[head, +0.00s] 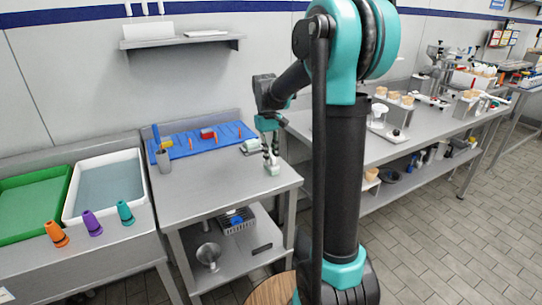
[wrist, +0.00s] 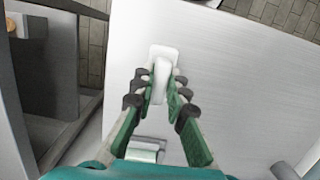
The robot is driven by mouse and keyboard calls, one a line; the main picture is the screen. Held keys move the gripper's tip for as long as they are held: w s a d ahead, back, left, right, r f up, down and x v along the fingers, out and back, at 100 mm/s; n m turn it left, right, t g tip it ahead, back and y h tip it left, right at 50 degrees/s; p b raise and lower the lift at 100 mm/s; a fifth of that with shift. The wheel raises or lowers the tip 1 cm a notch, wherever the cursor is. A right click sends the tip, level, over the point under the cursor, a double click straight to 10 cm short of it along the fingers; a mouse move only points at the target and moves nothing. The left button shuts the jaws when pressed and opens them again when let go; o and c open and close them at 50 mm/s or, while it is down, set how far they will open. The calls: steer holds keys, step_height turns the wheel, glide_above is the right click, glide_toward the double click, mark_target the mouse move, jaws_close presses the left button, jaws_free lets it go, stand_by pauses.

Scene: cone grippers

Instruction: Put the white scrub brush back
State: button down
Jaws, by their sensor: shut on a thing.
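The white scrub brush (wrist: 161,70) has a flat base and a raised handle. My gripper (wrist: 160,90) is shut on that handle, with one green finger on each side of it. In the head view, my gripper (head: 270,153) points down over the right part of the steel table (head: 222,187), with the brush (head: 272,169) under its fingertips. The brush is at or just above the tabletop; I cannot tell if it touches. The fingers hide part of the handle.
A pale block on a dark base (head: 252,146) stands close behind my gripper. A blue mat (head: 185,148) with small tools lies at the back, beside a grey cup (head: 164,161). A white basin (head: 75,208) and several cones (head: 92,223) are at left. The table's front is clear.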

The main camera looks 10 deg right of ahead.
steer(key=c, duration=1.5)
jaws_free()
steer(key=shift+c, duration=0.2)
step_height(320, 180, up, 12)
steer(key=w, duration=0.2)
steer(key=s+f+t, duration=0.1)
steer(key=s+f, duration=0.2)
steer(key=s+d+f+m+t, duration=0.1)
steer(key=s+f, duration=0.2)
steer(key=f, duration=0.1)
steer(key=s+d+f, duration=0.1)
steer(key=s+f, duration=0.2)
steer(key=f, duration=0.1)
steer(key=shift+s+d+m+t, duration=0.1)
steer(key=shift+s+m+t, duration=0.2)
steer(key=shift+t, duration=0.1)
steer(key=s+d+f+m+t, duration=0.2)
steer(key=s+f+t, duration=0.1)
steer(key=s+f, duration=0.9)
steer(key=shift+s+f+y, duration=0.3)
steer(key=shift+s+f, duration=0.1)
steer(key=shift+s, duration=0.8)
